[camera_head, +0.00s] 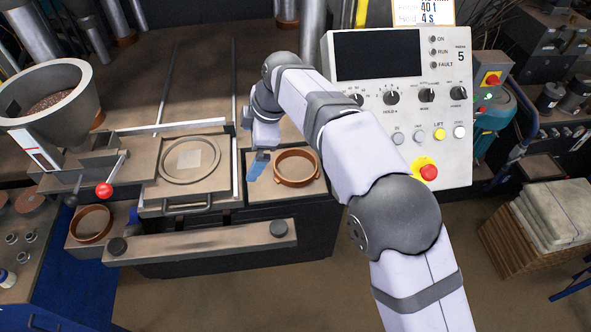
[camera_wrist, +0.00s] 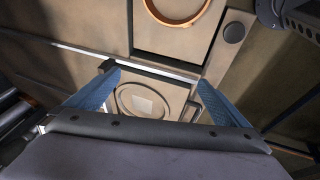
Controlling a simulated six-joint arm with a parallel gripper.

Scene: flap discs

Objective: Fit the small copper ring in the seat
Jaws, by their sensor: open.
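A copper ring (camera_head: 296,183) lies in a square tray at the right of the bench; it also shows at the top edge of the wrist view (camera_wrist: 176,23). A second copper ring (camera_head: 92,239) lies in a box at lower left. I cannot tell which is smaller. A round grey ring-shaped place with a pale square in its middle, apparently the seat (camera_head: 188,182), lies between them; it shows between my fingers in the wrist view (camera_wrist: 122,108). My gripper (camera_head: 257,168) has blue fingers, open and empty (camera_wrist: 159,76), just left of the right-hand ring and apart from it.
A pale upright rail (camera_head: 238,150) runs between the seat and the right tray. A hopper (camera_head: 50,95) and a red-knobbed lever (camera_head: 104,190) stand at left. A control panel (camera_head: 400,110) stands behind my arm. A bar with dark knobs (camera_head: 200,242) crosses the front.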

